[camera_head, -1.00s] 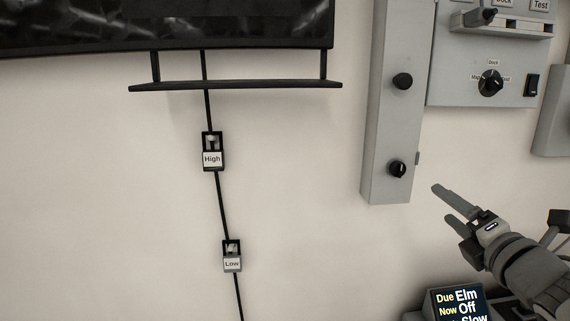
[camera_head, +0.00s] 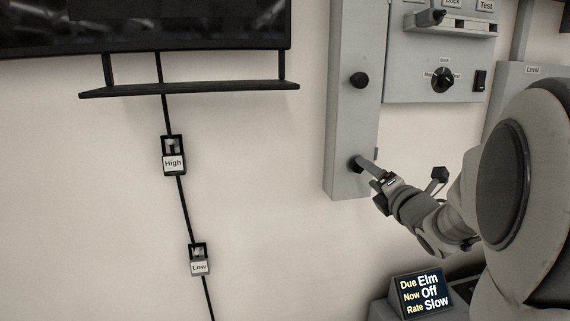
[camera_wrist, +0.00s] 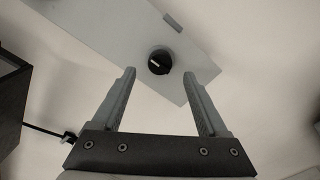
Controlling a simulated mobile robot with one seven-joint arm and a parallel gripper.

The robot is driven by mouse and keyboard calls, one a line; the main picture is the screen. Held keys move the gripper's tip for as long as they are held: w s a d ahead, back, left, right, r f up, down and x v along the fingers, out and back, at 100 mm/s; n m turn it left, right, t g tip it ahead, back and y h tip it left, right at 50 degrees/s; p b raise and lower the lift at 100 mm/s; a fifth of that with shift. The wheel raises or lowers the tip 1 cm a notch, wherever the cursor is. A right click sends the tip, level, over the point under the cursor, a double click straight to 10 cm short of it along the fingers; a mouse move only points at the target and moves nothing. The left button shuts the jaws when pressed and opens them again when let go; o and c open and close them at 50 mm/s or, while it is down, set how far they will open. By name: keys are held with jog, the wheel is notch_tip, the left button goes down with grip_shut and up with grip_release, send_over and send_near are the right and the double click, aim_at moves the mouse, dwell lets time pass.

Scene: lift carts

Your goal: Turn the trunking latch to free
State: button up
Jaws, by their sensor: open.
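The trunking is a tall grey box (camera_head: 346,120) on the wall with two black round knobs. The upper knob (camera_head: 359,80) stands clear of my gripper. The lower knob, a black latch (camera_wrist: 159,62) with a pale line across its face, lies ahead of and between my fingertips in the wrist view. In the head view my gripper (camera_head: 366,164) is at the lower latch (camera_head: 355,164) and partly overlaps it. The fingers are open with nothing between them. I cannot tell whether a finger touches the latch.
A grey panel (camera_head: 420,88) with a rotary dial (camera_head: 443,79) and a rocker switch (camera_head: 480,80) is right of the trunking. A display (camera_head: 421,292) stands below my arm. A cable with High (camera_head: 173,163) and Low (camera_head: 199,267) clips hangs left. Wall between is bare.

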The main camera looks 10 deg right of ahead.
aim_at(361, 168)
jog(key=shift+w+a, duration=0.15)
jog(key=shift+w, duration=1.95)
grip_shut()
